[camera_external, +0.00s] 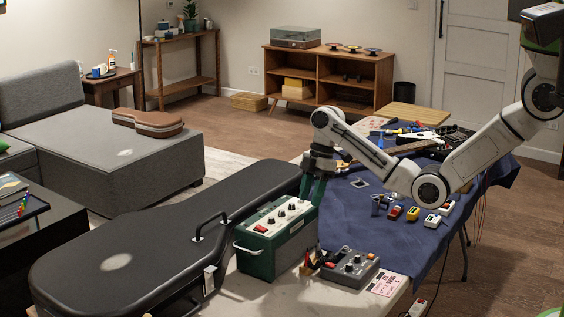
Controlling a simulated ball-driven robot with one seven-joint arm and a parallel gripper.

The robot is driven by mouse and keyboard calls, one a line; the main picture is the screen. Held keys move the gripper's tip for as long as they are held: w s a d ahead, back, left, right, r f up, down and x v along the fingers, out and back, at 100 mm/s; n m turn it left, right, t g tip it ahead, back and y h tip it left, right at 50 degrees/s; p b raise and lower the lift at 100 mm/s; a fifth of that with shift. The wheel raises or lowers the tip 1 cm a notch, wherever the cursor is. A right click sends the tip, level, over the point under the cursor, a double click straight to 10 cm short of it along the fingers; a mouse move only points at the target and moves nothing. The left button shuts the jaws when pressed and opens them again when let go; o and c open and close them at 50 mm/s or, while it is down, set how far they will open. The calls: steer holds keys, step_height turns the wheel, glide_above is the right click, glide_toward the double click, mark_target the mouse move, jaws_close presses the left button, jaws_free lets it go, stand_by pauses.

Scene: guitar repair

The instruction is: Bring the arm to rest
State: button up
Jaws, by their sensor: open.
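My arm (468,158) reaches in from the right, bends low over the blue-covered table, and rises again to the wrist. My gripper (312,192) points down with its dark green fingers apart, right at the far right end of the green amplifier box (270,250). The box has a pale control panel with knobs and a handle on its side. Nothing shows between the fingers. The fingertips are partly hard to make out against the box, so I cannot tell whether they touch it.
A closed black guitar case (120,250) lies left of the box. A grey pedal unit (350,268) sits to the right. Small coloured pedals (413,213) and tools (425,138) lie on the blue cloth (360,225). A sofa (110,140) stands at the left.

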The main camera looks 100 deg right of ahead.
steer(key=s+a+f+m, duration=0.1)
steer(key=s+a+f, duration=0.1)
steer(key=a, duration=0.3)
steer(key=s+a+f+g, duration=0.1)
steer(key=s+a+f, duration=0.2)
steer(key=a+f, duration=0.2)
steer(key=s+a+f+m, duration=0.1)
steer(key=s+a+f, duration=0.2)
steer(key=a, duration=0.4)
steer(key=shift+a+f+m+g+h, duration=0.2)
steer(key=shift+f+m+g+h, duration=0.15)
steer(key=shift+f, duration=0.25)
steer(key=shift+m+h, duration=0.35)
steer(key=shift+m, duration=0.3)
steer(key=s+a, duration=0.2)
steer(key=s+a+f, duration=0.1)
steer(key=s+a, duration=0.1)
steer(key=s, duration=0.1)
steer(key=s+a+f, duration=0.1)
steer(key=s+a, duration=0.2)
steer(key=shift+s+a, duration=0.1)
steer(key=shift+s, duration=0.05)
steer(key=s+a+r+m, duration=0.1)
steer(key=s+a, duration=0.3)
steer(key=s, duration=0.5)
steer(key=shift+r+h, duration=0.25)
steer(key=shift+h, duration=0.15)
steer(key=shift+g, duration=0.25)
